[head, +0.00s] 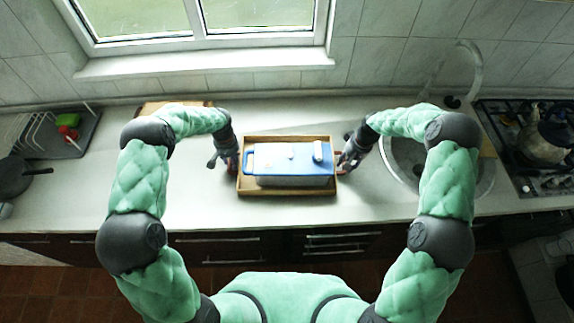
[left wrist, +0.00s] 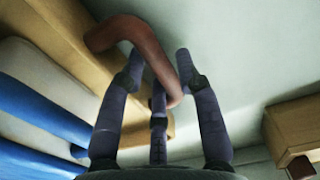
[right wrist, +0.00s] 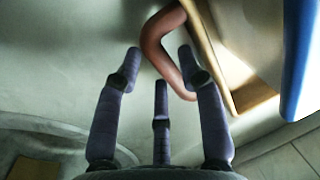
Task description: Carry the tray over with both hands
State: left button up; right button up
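The wooden tray (head: 290,139) lies on the counter in front of me and carries a white box with a blue lid (head: 285,158). A reddish-brown handle stands out from each end of the tray. My left gripper (head: 224,162) is at the tray's left end, its fingers spread. In the left wrist view, the left handle (left wrist: 150,52) lies between those open fingers (left wrist: 158,65). My right gripper (head: 347,160) is at the right end. In the right wrist view, the right handle (right wrist: 160,52) lies between its spread fingers (right wrist: 158,60). Neither gripper is visibly closed on a handle.
A sink (head: 410,165) with a tap is right of the tray, and a stove with a kettle (head: 545,140) is beyond it. A wooden board (head: 160,106) lies behind my left arm. A dish rack (head: 45,135) and a dark pan (head: 15,176) are far left. Counter left of the tray is clear.

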pick_arm(q)
jog(key=shift+f, duration=0.4)
pick_arm(e)
jog(key=shift+f, duration=0.35)
pick_arm(q)
grip_shut()
pick_arm(e)
grip_shut()
pick_arm(q)
jog(key=shift+r, duration=0.2)
pick_arm(e)
jog(key=shift+w+r, duration=0.1)
jog(key=shift+r, duration=0.1)
